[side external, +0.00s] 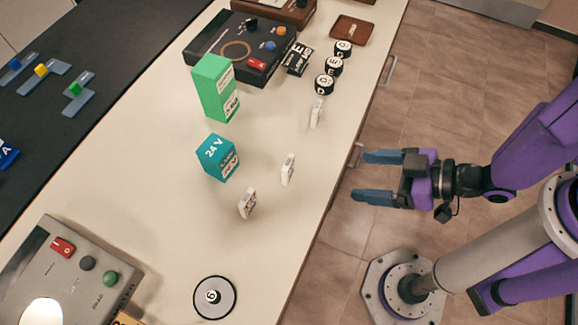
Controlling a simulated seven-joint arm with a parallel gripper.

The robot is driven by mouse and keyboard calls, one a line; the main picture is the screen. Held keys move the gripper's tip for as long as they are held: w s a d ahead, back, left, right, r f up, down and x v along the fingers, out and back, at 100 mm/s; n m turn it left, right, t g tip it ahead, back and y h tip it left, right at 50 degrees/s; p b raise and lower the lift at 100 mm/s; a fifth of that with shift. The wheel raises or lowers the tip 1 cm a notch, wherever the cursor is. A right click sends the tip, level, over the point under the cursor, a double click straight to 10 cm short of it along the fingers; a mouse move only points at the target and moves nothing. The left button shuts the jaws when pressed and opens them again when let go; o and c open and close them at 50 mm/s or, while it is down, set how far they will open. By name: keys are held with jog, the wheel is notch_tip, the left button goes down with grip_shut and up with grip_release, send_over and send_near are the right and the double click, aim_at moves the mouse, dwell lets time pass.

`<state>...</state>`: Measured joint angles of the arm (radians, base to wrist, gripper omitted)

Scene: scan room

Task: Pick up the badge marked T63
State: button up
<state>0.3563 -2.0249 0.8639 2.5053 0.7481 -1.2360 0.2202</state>
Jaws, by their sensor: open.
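Three small white badge-like pieces stand on the pale table in the side external view. One is farther back (316,113), one is in the middle (288,169), and one is nearer the front left (247,203). Their dark markings are too small to read, so I cannot tell which is T63. My gripper (365,177) is open and empty, its two blue fingers pointing left. It appears right of the table's edge, apart from all three pieces.
A teal 24 V box (217,158) and a tall green box (215,88) stand left of the white pieces. Black lettered cylinders (333,67) stand at the back. A round disc marked 6 (214,297) and a grey control box (70,275) are in front. Table handles (357,154) line the right edge.

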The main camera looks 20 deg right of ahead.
jog(key=t, duration=0.1)
send_near(291, 168)
jog(key=shift+y, duration=0.4)
jog(key=x, duration=0.3)
jog(key=d+x, duration=0.1)
jog(key=x, duration=0.1)
jog(key=shift+w+a+f, duration=0.2)
jog(key=shift+w+f, duration=0.1)
jog(key=shift+w, duration=0.2)
jog(key=shift+s+x, duration=0.15)
jog(key=shift+x, duration=1.25)
jog(key=shift+s+x, duration=0.15)
jog(key=shift+x, duration=1.2)
jog(key=shift+a+f, duration=0.2)
jog(key=c, duration=1)
